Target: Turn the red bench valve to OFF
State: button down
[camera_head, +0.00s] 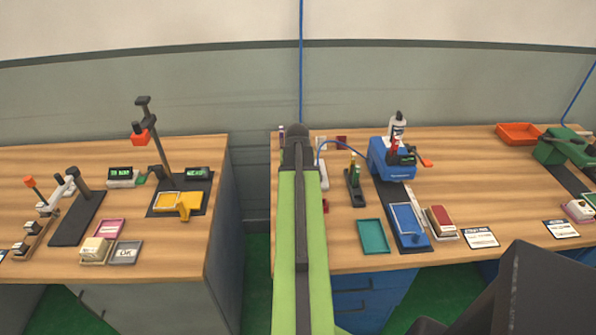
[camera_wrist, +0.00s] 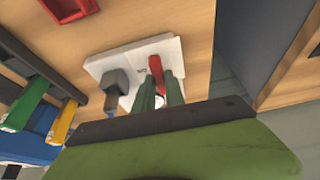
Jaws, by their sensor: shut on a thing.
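The red bench valve handle (camera_wrist: 156,68) shows in the wrist view as a short red lever on a white plate (camera_wrist: 108,64). Small dark lettering lies on the plate left of the lever, too small to read surely. My gripper (camera_wrist: 161,86) has its two green fingers on either side of the lever's near end and is shut on it.
A grey knob-like block (camera_wrist: 117,82) stands on the same plate, left of my fingers. Green and yellow handled tools (camera_wrist: 62,122) are farther left, and a red tray-like thing (camera_wrist: 68,8) lies beyond. In the head view a teal tray (camera_head: 373,237) and blue machine (camera_head: 390,160) stand right of my arm.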

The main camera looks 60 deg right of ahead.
jog(key=shift+n, duration=0.4)
jog(key=c, duration=1.5)
grip_release()
jog(key=shift+w+f, duration=0.1)
jog(key=shift+o, duration=0.5)
jog(key=p+v, duration=1.6)
jog(key=v, duration=0.1)
jog(key=shift+r, duration=0.25)
